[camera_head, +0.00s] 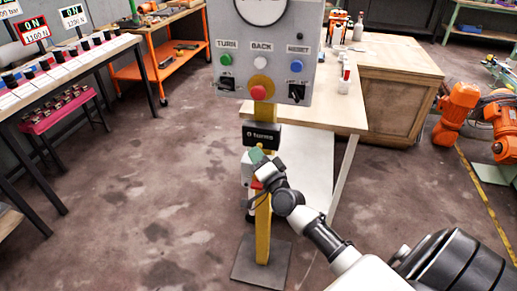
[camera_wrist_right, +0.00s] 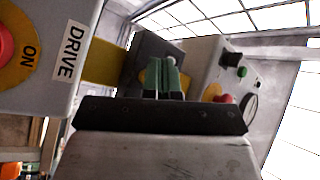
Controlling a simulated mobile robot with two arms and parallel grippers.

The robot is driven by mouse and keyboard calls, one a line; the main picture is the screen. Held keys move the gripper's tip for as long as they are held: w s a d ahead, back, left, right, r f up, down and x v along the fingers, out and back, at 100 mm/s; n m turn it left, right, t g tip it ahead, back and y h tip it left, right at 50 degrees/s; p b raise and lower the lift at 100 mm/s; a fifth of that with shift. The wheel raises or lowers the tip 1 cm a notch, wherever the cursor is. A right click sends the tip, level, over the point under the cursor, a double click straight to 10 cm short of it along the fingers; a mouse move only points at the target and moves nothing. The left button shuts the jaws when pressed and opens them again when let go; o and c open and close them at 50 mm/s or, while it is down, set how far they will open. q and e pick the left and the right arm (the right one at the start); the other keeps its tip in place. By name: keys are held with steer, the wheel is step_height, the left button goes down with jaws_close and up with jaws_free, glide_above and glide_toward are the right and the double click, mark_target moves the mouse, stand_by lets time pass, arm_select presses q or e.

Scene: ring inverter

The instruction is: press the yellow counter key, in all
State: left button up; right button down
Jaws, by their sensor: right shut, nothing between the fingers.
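My right gripper (camera_head: 257,156) has green fingertips that are shut and empty, just below the black counter box (camera_head: 262,136) marked "turns" on the yellow post. In the right wrist view the shut fingers (camera_wrist_right: 166,76) point at the dark face of the counter box (camera_wrist_right: 150,50). A yellow patch (camera_wrist_right: 148,78) shows just beside and behind the fingertips, partly hidden by them; it may be the yellow key. I cannot tell whether the fingers touch it. No yellow key shows clearly in the head view. My left gripper is not in view.
Above the counter is a grey panel (camera_head: 229,75) with green, white and blue buttons, a red knob (camera_head: 259,92) and two black switches. A box labelled DRIVE (camera_wrist_right: 45,50) with a red button is close at left in the wrist view. A workbench (camera_head: 400,65) stands behind.

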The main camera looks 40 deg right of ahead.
steer(key=shift+s, duration=0.1)
stand_by(0.3)
steer(key=shift+s+a+p, duration=0.5)
steer(key=shift+a, duration=0.15)
steer(key=s+a+p, duration=0.2)
steer(key=s+a, duration=0.1)
steer(key=shift+s+a, duration=0.15)
steer(key=shift+a, duration=0.25)
steer(key=shift+f, duration=0.1)
stand_by(0.6)
